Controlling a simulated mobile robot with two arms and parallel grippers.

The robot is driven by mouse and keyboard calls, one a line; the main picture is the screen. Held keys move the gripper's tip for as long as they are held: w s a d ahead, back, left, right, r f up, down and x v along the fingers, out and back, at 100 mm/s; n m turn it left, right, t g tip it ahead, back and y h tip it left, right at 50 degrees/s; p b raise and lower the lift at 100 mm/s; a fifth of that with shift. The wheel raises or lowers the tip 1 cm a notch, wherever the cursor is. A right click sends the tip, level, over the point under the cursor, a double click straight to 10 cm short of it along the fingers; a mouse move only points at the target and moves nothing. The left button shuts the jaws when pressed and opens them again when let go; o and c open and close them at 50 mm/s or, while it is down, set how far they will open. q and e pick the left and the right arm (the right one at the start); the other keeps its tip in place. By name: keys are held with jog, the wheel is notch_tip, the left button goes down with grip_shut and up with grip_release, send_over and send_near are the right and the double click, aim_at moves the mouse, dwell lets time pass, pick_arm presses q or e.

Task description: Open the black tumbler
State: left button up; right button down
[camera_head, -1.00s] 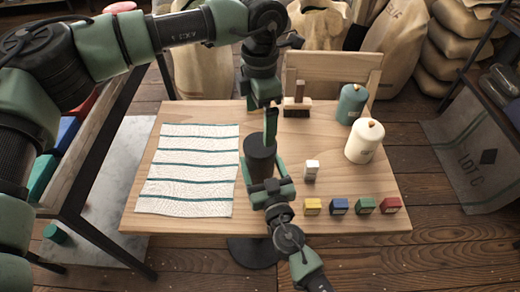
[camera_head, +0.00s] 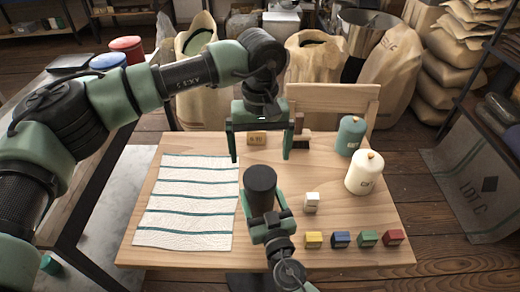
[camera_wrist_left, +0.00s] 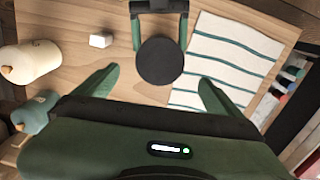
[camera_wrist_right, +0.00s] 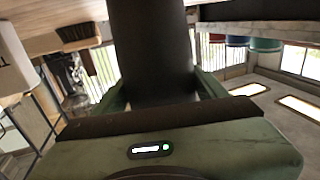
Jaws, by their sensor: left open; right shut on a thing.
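The black tumbler (camera_head: 260,188) stands upright above the front middle of the wooden table. Its round top is flat and dark in the left wrist view (camera_wrist_left: 160,60). My right gripper (camera_head: 266,214) is shut on the tumbler's body from the front. The tumbler's dark side fills the upper middle of the right wrist view (camera_wrist_right: 150,50). My left gripper (camera_head: 260,157) is wide open and empty. Its two fingers point down, spread wider than the tumbler, above and behind its top. They are apart from it.
A striped cloth (camera_head: 185,205) lies left on the wooden table (camera_head: 340,205). To the right are a cream canister (camera_head: 365,175), a teal canister (camera_head: 350,137), a small white block (camera_head: 311,202) and a row of small coloured blocks. A brush (camera_head: 300,140) lies behind.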

aim_at(260, 177)
pick_arm(q)
jog(key=shift+f+m, duration=0.15)
jog(key=shift+m, duration=0.35)
notch_tip(260, 177, down, 8)
jog(key=shift+r, duration=0.15)
